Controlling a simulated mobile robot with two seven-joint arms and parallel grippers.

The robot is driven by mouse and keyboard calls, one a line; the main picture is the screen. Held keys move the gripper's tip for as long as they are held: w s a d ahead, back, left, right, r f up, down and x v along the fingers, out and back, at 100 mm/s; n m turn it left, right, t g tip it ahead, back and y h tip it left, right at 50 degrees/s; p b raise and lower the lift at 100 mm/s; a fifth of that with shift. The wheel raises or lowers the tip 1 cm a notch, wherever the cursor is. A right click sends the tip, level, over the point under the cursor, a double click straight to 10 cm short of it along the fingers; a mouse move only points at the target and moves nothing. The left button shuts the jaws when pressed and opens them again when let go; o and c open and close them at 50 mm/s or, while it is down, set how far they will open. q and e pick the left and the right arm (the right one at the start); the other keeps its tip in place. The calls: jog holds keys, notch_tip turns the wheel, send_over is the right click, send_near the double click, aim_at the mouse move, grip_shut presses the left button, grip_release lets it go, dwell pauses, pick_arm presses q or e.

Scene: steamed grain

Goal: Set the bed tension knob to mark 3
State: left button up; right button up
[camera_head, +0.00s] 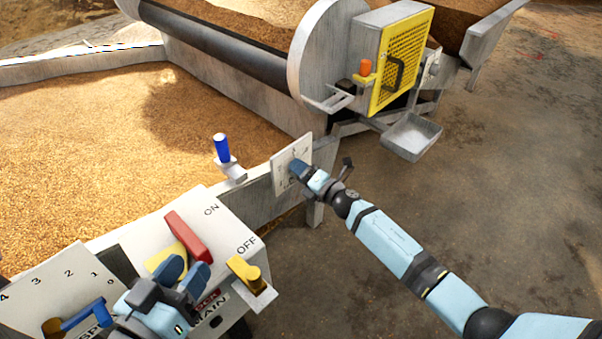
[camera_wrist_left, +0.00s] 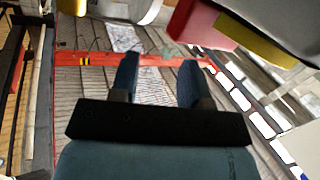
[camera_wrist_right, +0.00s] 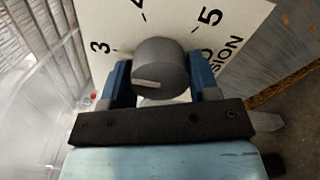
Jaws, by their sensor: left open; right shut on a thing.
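The bed tension knob (camera_wrist_right: 165,65) is a grey round knob on a white dial plate (camera_wrist_right: 105,18) with marks 3, 4 and 5 showing and partly hidden lettering ending in "SION". A pale line lies across the knob's face; I cannot tell which mark it indicates. My right gripper (camera_wrist_right: 162,85) is shut on the knob, one finger on each side. In the head view, my right gripper (camera_head: 300,172) is at the dial plate (camera_head: 282,158) and hides the knob. My left gripper (camera_head: 183,275) is open and empty above the near control box; its fingers also show apart in the left wrist view (camera_wrist_left: 158,82).
A blue-handled lever (camera_head: 222,148) stands by the grain bed (camera_head: 90,150). A yellow mesh guard (camera_head: 402,60) is behind. Floor at right is clear.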

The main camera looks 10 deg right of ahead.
pick_arm(q)
jog(key=shift+w+r, duration=0.1)
dwell(0.5)
pick_arm(e)
jog(key=o, duration=0.7)
jog(key=shift+o, duration=1)
pick_arm(q)
jog(key=shift+s+f, duration=0.25)
jog(key=shift+f, duration=0.05)
pick_arm(e)
jog(key=shift+d, duration=0.1)
pick_arm(q)
jog(key=r+t+p, duration=0.1)
jog(key=r, duration=0.1)
jog(key=r+t+p, duration=0.1)
jog(key=r+p, duration=0.1)
jog(key=r, duration=0.1)
jog(key=shift+w+a+r+n, duration=0.1)
jog(key=shift+w+a+n, duration=0.1)
jog(key=shift+n, duration=0.1)
pick_arm(e)
jog(key=v, duration=1.4)
